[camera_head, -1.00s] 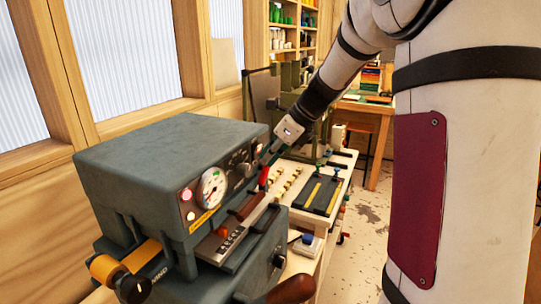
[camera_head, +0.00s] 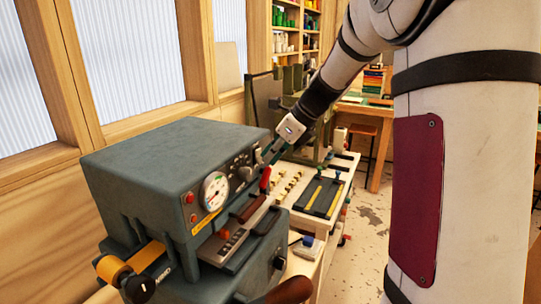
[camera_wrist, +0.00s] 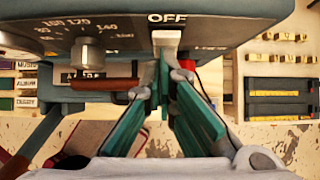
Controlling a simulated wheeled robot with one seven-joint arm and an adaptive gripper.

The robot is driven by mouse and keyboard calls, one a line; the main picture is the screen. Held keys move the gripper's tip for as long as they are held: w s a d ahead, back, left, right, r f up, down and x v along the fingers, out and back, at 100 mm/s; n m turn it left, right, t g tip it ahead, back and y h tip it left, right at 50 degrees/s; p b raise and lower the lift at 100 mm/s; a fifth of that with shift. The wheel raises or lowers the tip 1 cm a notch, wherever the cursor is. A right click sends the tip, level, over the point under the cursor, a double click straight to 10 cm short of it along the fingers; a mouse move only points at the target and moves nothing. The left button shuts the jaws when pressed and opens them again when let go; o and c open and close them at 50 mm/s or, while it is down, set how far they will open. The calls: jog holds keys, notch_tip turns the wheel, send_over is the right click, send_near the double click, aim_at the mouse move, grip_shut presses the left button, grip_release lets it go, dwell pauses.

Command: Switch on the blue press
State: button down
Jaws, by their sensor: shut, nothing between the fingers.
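The blue-grey press (camera_head: 170,165) stands at the left in the head view, with a round gauge (camera_head: 214,191), knobs and two small reddish lamps on its front panel. The lamps look dull. In the wrist view, a pale switch lever (camera_wrist: 167,38) stands right below the word OFF on the panel (camera_wrist: 215,12). My gripper (camera_wrist: 163,66) is shut and empty, its green-sided fingers just below the lever. I cannot tell whether they touch it. In the head view, my gripper (camera_head: 268,154) is at the right end of the panel.
A red-tipped handle (camera_head: 265,178) sticks up close to my fingers. A yellow foil roll (camera_head: 113,270) is at the press's left. A bench with a black tray (camera_head: 318,197) and small brass pieces stands beyond.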

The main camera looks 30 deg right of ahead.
jog(key=s+f+v, duration=0.1)
jog(key=v, duration=1.2)
jog(key=shift+s+d+p, duration=0.25)
jog(key=shift+d+p, duration=0.1)
jog(key=shift+d, duration=0.05)
